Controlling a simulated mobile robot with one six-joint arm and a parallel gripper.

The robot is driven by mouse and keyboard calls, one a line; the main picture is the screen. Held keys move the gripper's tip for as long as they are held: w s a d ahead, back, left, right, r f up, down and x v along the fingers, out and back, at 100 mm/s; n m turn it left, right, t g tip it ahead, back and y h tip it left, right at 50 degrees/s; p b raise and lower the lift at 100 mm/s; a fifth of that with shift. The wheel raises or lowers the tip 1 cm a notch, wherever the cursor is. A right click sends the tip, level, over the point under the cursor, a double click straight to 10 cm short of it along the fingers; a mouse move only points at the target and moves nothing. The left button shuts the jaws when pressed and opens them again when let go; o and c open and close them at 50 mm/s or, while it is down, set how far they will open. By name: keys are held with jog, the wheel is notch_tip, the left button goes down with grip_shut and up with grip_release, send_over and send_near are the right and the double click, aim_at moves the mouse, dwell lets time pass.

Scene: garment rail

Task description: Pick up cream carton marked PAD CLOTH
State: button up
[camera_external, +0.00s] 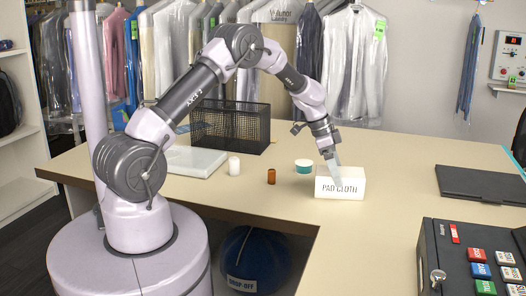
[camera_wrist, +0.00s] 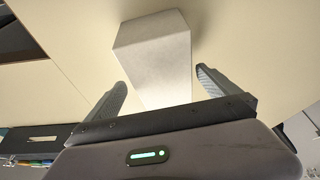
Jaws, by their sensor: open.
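The cream carton marked PAD CLOTH (camera_external: 341,187) stands on the beige counter, toward its middle right. In the wrist view the carton (camera_wrist: 157,60) shows as a pale box, with its lower part hidden behind my gripper body. My gripper (camera_external: 334,165) is at the carton's top in the external view. In the wrist view my gripper (camera_wrist: 161,82) is open, with one finger on each side of the carton. Gaps show between the fingers and the carton, so it is not gripped.
Left of the carton are a teal-banded tub (camera_external: 304,166), a brown bottle (camera_external: 271,177) and a white container (camera_external: 234,166). A black mesh basket (camera_external: 230,127) stands behind. A dark flat pad (camera_external: 480,185) lies right; a keypad box (camera_external: 470,262) stands in front.

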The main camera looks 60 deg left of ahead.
jog(key=x, duration=0.4)
jog(key=shift+w+a+f+b, duration=0.1)
jog(key=shift+a+f+b, duration=0.15)
jog(key=shift+b, duration=0.15)
jog(key=shift+r, duration=0.15)
jog(key=shift+c, duration=0.4)
jog(key=c, duration=1.5)
jog(key=shift+c, duration=0.2)
